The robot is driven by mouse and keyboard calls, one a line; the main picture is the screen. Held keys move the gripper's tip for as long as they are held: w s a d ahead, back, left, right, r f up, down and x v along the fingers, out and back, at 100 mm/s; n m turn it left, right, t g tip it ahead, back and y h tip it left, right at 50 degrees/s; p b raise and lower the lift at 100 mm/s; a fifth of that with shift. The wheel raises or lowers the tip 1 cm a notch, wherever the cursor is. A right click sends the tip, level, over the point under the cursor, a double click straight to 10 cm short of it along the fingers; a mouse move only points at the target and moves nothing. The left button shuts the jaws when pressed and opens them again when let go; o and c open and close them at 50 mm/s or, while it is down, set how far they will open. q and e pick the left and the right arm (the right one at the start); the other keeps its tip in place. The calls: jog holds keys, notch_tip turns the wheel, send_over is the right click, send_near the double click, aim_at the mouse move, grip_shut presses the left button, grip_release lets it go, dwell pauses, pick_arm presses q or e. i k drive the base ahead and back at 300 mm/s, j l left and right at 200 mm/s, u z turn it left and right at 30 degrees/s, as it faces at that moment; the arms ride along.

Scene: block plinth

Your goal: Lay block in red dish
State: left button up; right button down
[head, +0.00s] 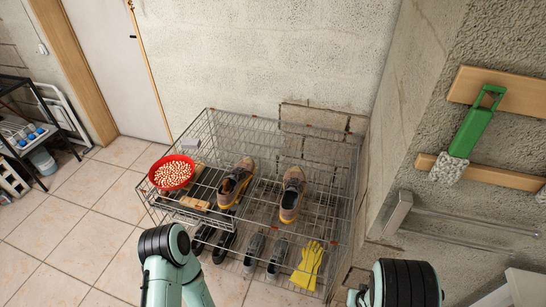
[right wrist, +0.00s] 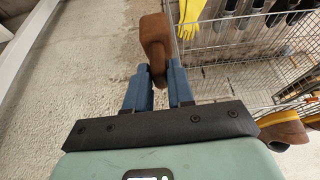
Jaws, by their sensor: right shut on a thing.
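The red dish (head: 153,181) sits on the wire rack at its left side in the head view, filled with many small pale pieces. In the right wrist view my right gripper (right wrist: 161,80) is shut on a brown, wood-like block (right wrist: 155,35), which sticks out beyond the fingertips. The fingers cover its near end. The held block does not show in the head view. Only part of my left arm shows in the head view; its gripper is out of sight.
The wire rack (head: 262,122) holds brown shoes (head: 236,183) beside the dish, with dark shoes and yellow gloves (head: 308,265) lower down. A wooden piece (head: 195,203) lies in front of the dish. A green-handled brush (head: 474,128) hangs on the right wall.

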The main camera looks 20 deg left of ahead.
aim_at(169, 179)
jog(key=j, duration=0.45)
jog(key=i+j+u, duration=0.15)
jog(key=j, duration=0.75)
jog(key=i+j+u, duration=0.1)
jog(key=j, duration=0.35)
jog(key=i+j, duration=0.1)
jog(key=j, duration=0.35)
jog(key=i+j+u, duration=0.15)
jog(key=j, duration=0.3)
jog(key=k, duration=0.05)
